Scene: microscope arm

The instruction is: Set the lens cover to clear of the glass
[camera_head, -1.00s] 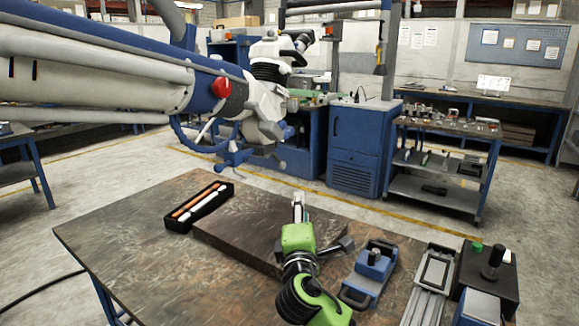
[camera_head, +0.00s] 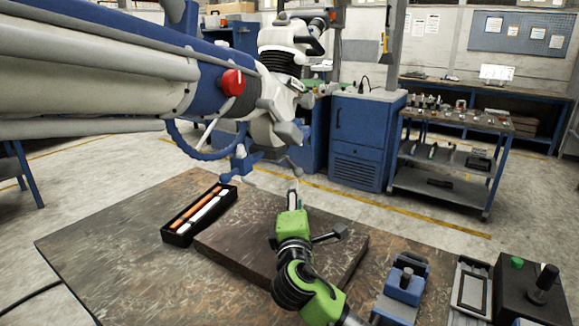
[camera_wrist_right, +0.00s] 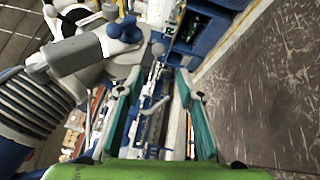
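The microscope arm (camera_head: 120,75) comes in from the left in the head view. Its white head (camera_head: 272,97) hangs beyond the table, with a blue knobbed part (camera_head: 241,160) below it. The head also shows at the left of the right wrist view (camera_wrist_right: 85,55), with a blue lobed knob (camera_wrist_right: 124,32). I cannot tell which part is the lens cover, and the glass is not clearly visible. My green right gripper (camera_head: 293,198) is above the dark slab, right of and apart from the microscope head. Its teal fingers (camera_wrist_right: 158,80) are spread, with nothing between them. My left gripper is out of view.
The table (camera_head: 110,255) carries a thick dark slab (camera_head: 240,245), a black tray (camera_head: 178,236) with rods, a blue device (camera_head: 404,285) and a black control box (camera_head: 530,290). A blue cabinet (camera_head: 360,135) and a trolley (camera_head: 440,180) stand behind. A red knob (camera_head: 232,82) sticks out of the microscope arm.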

